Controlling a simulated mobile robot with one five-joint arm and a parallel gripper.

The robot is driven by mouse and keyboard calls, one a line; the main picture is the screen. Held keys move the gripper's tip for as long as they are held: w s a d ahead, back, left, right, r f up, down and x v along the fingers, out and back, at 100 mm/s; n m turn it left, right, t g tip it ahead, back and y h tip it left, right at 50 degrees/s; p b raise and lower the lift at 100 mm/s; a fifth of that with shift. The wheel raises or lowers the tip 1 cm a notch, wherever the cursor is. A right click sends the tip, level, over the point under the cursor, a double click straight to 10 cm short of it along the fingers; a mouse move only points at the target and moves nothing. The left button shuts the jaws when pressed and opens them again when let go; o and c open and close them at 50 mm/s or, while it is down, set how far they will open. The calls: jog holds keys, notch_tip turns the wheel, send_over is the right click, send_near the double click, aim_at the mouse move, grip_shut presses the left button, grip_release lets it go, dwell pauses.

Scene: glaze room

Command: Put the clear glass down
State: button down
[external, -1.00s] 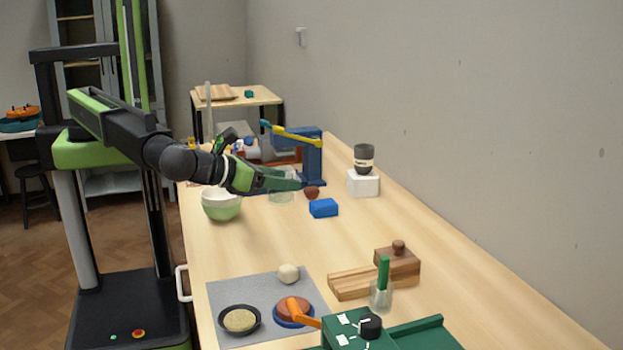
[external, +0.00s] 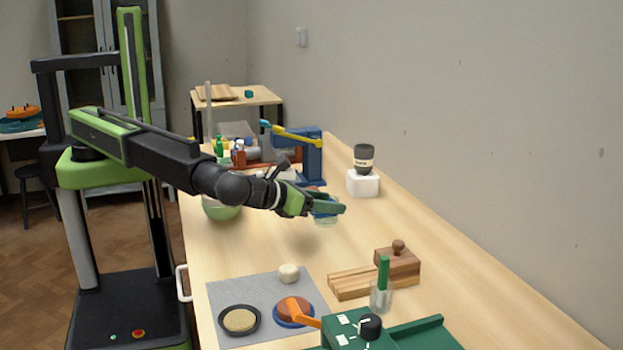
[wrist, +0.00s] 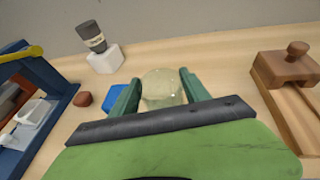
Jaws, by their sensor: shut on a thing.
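The clear glass (wrist: 161,88) is between the two green fingers of my gripper (wrist: 158,92) in the wrist view. In the external view my gripper (external: 328,207) is shut on the glass (external: 326,219), above the wooden table (external: 340,245). The glass is mostly see-through and partly hidden behind the fingers. Whether its base touches the table is hard to tell, but a soft shadow lies below the gripper.
A blue block (wrist: 114,97) lies just left of the glass, with a brown lump (wrist: 83,99) beyond. A dark-capped bottle (external: 364,158) stands on a white block (external: 363,184). A wooden block with a knob (external: 397,263) stands nearer. Open table lies between.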

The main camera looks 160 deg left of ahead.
aim_at(316, 215)
notch_tip(316, 215, down, 4)
jog(key=b, duration=0.4)
jog(key=shift+f, duration=0.2)
jog(key=shift+r, duration=0.25)
jog(key=shift+f, duration=0.25)
jog(key=c, duration=0.5)
grip_release()
jog(key=shift+r, duration=0.1)
jog(key=shift+r, duration=0.25)
jog(key=p+v, duration=0.4)
jog(key=v, duration=0.7)
jog(key=shift+w+d+r, duration=0.1)
jog(key=shift+d+r, duration=0.05)
jog(key=shift+d, duration=0.35)
